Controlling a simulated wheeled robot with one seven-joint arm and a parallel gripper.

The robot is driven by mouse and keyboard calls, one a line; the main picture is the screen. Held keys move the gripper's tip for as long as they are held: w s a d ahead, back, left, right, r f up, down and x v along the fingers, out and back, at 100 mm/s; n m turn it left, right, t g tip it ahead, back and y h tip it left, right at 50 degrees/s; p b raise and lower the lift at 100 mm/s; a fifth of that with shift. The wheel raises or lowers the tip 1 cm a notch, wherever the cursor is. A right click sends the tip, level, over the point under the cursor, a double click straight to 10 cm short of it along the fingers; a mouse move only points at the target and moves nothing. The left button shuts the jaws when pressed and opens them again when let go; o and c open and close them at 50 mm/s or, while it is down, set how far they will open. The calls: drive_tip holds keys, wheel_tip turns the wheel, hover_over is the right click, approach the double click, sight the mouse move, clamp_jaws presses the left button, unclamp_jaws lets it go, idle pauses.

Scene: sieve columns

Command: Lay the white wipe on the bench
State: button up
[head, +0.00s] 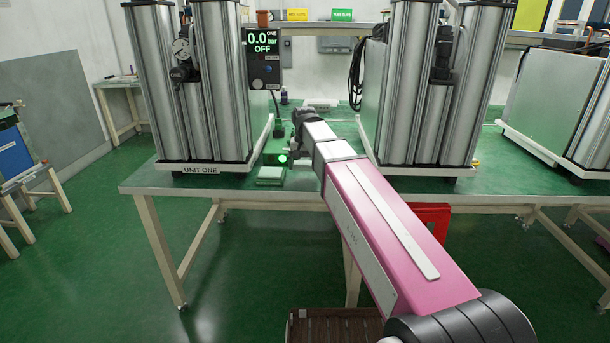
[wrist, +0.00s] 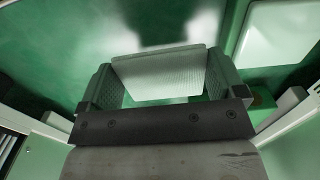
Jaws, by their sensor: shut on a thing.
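The white wipe (wrist: 158,75) shows between the two fingers of my gripper (wrist: 155,88) in the wrist view. The fingers are shut on it from left and right, and its far edge faces a glossy green surface. In the head view my arm reaches over the green bench (head: 520,182), into the gap between two column units. I cannot tell whether the wipe touches the bench.
Unit one (head: 190,80) stands left of my arm and a second column unit (head: 440,80) stands right, leaving a narrow gap. A green device with a lit spot (head: 281,158) and a pale pad (head: 270,173) sit near the bench's front edge.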

sight(305, 180)
drive_tip(key=shift+d+f, duration=0.1)
drive_tip(key=shift+f, duration=2)
drive_tip(key=shift+f, duration=0.15)
drive_tip(key=o, duration=0.6)
wheel_tip(305, 180, up, 12)
drive_tip(key=shift+r, duration=0.2)
